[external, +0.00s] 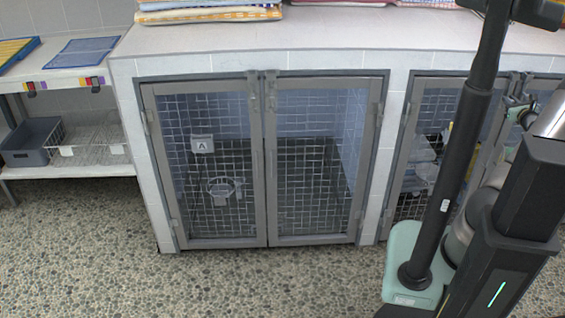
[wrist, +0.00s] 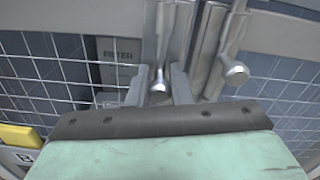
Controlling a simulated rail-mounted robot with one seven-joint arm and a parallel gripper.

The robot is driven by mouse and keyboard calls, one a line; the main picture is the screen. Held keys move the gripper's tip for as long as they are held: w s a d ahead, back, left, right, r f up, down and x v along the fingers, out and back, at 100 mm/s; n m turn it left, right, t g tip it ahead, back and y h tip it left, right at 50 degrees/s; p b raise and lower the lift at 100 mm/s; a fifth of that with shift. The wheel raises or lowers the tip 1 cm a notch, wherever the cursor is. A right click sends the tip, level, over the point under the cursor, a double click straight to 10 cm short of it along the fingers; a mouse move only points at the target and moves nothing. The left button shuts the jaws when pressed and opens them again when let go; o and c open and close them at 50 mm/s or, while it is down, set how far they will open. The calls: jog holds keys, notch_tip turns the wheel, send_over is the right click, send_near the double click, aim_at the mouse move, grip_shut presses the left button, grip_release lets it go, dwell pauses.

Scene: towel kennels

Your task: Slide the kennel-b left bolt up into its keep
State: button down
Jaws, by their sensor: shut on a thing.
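In the wrist view, my gripper (wrist: 157,72) is at the meeting frames of the kennel-b doors. Its two grey fingers stand on either side of the left bolt (wrist: 159,83), whose round metal knob shows between them. My gripper is shut on this bolt. A second bolt (wrist: 236,73) with a similar knob is on the right door frame, to the right of my fingers and apart from them. The top end of the left bolt and its keep are not clear here. In the external view, my arm covers much of kennel-b (external: 433,130).
Kennel A (external: 265,160), with its double mesh doors shut, stands left of kennel-b. Towels (external: 208,14) lie on the tiled top. A shelf (external: 75,80) with trays is at far left. The pebbled floor in front is clear. A yellow thing (wrist: 20,138) shows behind the left mesh.

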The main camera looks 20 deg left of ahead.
aim_at(510, 91)
notch_tip(510, 91, up, 3)
jog(key=c, duration=1.4)
grip_release()
jog(key=shift+o, duration=0.2)
jog(key=shift+f, duration=0.1)
jog(key=shift+s+d, duration=0.1)
jog(key=shift+s, duration=0.1)
jog(key=v, duration=1.7)
